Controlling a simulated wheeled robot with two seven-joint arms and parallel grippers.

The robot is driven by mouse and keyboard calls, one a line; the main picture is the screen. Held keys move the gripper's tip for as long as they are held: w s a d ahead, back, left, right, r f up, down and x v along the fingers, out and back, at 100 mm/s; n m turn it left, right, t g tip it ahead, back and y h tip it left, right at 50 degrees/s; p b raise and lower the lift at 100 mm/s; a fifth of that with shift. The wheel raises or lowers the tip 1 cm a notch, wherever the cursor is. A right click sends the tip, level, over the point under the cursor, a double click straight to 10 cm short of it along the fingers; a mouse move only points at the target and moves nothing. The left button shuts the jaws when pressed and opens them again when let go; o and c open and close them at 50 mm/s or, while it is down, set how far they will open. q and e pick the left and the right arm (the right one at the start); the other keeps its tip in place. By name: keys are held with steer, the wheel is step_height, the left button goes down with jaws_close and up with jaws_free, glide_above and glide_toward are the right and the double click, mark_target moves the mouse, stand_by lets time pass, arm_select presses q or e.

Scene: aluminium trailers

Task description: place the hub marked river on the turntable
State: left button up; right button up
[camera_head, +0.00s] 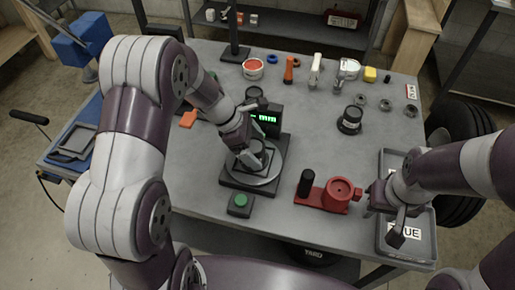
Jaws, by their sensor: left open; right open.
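The turntable (271,174) is a round silver plate on a dark base, with a display (266,118) showing green characters behind it. My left gripper (252,162) is low over the plate and open. A dark shape sits between and under its fingers; it may be a hub, but the fingers hide most of it and no marking is readable. Another dark round hub-like part (350,120) stands on the table to the right of the display, its marking unreadable. My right gripper (402,226) is open over the grey tray at the right.
A red fixture (325,195) with a black post stands between turntable and grey tray (427,246), whose label ends in "UE". A green-button box (239,204) is in front of the turntable.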

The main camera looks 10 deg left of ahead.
arm_select(q)
steer(key=w+p+v, duration=0.1)
steer(key=v, duration=0.9)
steer(key=s+a+f+m+y, duration=0.1)
steer(key=s+m+y, duration=0.5)
steer(key=s+m, duration=0.8)
steer(key=f+m, duration=0.1)
steer(key=m, duration=0.5)
steer(key=shift+f, duration=0.2)
steer(key=shift+s, duration=0.1)
